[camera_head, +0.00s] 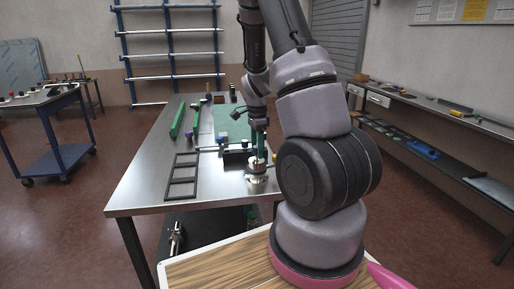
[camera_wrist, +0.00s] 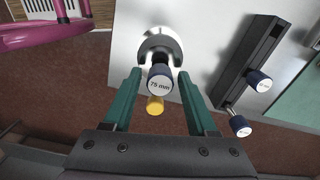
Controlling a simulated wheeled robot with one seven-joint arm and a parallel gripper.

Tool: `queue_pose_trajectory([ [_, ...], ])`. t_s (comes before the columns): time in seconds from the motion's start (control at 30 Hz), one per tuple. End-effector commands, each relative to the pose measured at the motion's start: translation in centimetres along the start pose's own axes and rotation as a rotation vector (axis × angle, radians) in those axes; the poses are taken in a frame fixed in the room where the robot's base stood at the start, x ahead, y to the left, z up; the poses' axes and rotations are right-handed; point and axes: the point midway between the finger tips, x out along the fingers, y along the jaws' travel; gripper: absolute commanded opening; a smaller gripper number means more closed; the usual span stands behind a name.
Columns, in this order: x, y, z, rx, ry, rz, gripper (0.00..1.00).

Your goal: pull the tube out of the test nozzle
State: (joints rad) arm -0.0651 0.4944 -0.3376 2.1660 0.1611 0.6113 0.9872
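A tube with a dark blue cap labelled "75 mm" (camera_wrist: 160,84) stands in the silver test nozzle (camera_wrist: 158,42), seen nearly end-on in the wrist view. In the head view the nozzle (camera_head: 257,178) sits near the table's front right edge. My gripper (camera_wrist: 159,75) has two green fingers, one on each side of the cap, with a small gap on both sides. It is open and not touching the tube. In the head view my gripper (camera_head: 261,150) is just above the nozzle, pointing down; the tube is hard to make out there.
A yellow part (camera_wrist: 155,104) shows beside the cap. A dark frame (camera_head: 182,177) and a green bar (camera_head: 177,120) lie on the table's left side (camera_head: 135,190).

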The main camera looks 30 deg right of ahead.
Motion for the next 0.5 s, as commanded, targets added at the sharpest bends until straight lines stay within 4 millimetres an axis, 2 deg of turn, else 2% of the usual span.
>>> queue_pose_trajectory([
  [0.03,-0.01,0.0,0.01,0.0,0.0,0.0,0.34],
  [0.1,-0.02,0.0,0.01,0.0,0.0,0.0,0.07],
  [0.13,-0.02,0.0,0.01,0.0,0.0,0.0,0.0],
  [0.17,-0.02,0.0,0.01,0.0,0.0,0.0,0.0],
  [0.2,-0.02,0.0,0.01,0.0,0.0,0.0,0.28],
  [0.27,-0.03,-0.01,0.01,0.0,0.0,0.0,0.05],
  [0.3,-0.03,-0.01,0.01,0.0,0.0,0.0,0.0],
  [0.5,-0.05,-0.01,0.01,0.0,0.0,0.0,0.0],
])
